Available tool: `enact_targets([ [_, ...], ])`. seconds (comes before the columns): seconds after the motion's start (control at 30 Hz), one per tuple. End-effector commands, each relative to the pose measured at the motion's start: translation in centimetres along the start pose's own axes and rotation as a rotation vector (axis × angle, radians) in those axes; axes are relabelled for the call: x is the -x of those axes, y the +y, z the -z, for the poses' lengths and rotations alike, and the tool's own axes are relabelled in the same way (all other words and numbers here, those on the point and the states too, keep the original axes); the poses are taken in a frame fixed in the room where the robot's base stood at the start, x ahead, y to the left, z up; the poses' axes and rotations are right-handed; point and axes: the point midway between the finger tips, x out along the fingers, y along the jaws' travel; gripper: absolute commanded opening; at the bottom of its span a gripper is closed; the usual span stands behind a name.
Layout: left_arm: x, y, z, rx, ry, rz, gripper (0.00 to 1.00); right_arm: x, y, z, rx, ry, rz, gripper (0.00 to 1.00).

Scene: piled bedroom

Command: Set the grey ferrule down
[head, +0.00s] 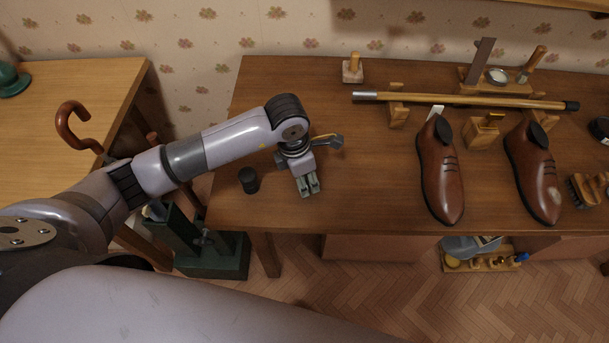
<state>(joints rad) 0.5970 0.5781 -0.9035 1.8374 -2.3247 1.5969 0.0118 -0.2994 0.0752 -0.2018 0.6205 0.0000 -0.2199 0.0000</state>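A short dark grey cylinder, which looks like the ferrule (249,180), stands upright on the brown workbench (365,190) near its left front edge. My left gripper (308,192) is just to the right of it, apart from it, over the bench with its fingers towards the front edge. The two fingers are close together and I see nothing held between them. The view is too small to tell whether they are fully shut. My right gripper is not in view.
A wooden cane (460,99) lies on rests at the back, near a small wooden block (353,68). Two brown shoes (440,175) (535,175) and a brush (582,190) are on the right. A hooked handle (72,125) rises at left. The bench between gripper and shoes is clear.

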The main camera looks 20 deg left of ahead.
Motion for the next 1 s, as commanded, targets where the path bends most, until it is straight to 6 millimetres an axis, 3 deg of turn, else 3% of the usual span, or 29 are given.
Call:
enact_targets([
  [0.13, 0.0, 0.0, 0.0, 0.0, 0.0, 0.0, 0.5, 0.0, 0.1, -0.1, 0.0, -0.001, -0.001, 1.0],
  [0.57, 0.8, 0.1, -0.1, -0.001, -0.002, -0.002, 0.51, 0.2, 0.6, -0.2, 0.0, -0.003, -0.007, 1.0],
  [1.0, 9.6, 0.1, -0.1, -0.001, -0.003, -0.004, 0.51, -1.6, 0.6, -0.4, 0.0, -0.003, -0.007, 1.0],
])
